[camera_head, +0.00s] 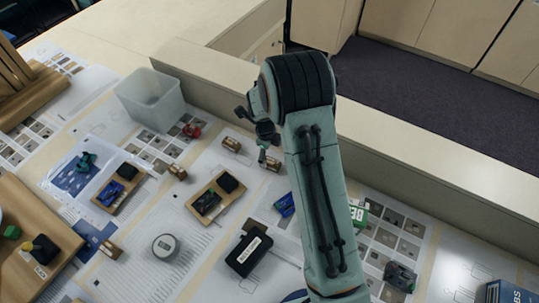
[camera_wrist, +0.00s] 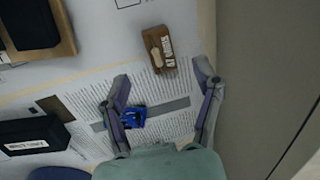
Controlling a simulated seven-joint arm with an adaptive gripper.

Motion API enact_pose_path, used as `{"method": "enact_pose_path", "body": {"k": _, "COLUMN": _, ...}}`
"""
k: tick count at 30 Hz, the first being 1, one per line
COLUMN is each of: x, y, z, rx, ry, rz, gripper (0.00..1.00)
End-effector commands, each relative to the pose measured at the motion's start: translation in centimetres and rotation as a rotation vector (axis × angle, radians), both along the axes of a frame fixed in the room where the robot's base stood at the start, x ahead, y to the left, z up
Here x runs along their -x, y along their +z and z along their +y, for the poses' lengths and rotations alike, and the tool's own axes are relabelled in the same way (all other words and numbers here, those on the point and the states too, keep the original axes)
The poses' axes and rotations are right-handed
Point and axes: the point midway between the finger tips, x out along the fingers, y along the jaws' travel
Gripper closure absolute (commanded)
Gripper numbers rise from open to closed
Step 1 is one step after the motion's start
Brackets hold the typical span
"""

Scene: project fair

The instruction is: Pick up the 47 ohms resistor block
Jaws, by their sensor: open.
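Several small brown blocks with pale labels lie on the table; I cannot read a 47 ohms marking on any. One block (camera_head: 272,164) lies close to my gripper (camera_head: 263,152). It also shows in the wrist view (camera_wrist: 159,48), just beyond the fingertips and between their lines. My gripper (camera_wrist: 163,72) is open and empty, pointing down above the table. Other brown blocks are one behind it (camera_head: 231,144), one to the left (camera_head: 178,172) and one at the front left (camera_head: 110,248). The height of the fingertips over the table is hard to tell.
A blue part (camera_wrist: 133,117) lies below, between the fingers in the wrist view. A black box (camera_head: 249,253) and a wooden board with black parts (camera_head: 216,197) are to the left. A clear bin (camera_head: 151,98) stands behind. A raised pale ledge (camera_head: 400,150) runs along the right.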

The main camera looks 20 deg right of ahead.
Motion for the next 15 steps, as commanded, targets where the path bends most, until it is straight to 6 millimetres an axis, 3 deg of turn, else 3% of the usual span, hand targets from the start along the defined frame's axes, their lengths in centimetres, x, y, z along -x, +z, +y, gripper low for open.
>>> {"method": "enact_pose_path", "body": {"k": 7, "x": -0.4, "y": -3.9, "z": -0.4, "rx": 0.000, "ry": 0.000, "rz": 0.003, "gripper": 0.35}}
{"method": "enact_pose_path", "body": {"k": 15, "x": -0.6, "y": -5.2, "z": -0.6, "rx": 0.000, "ry": 0.001, "rz": 0.000, "gripper": 0.35}}
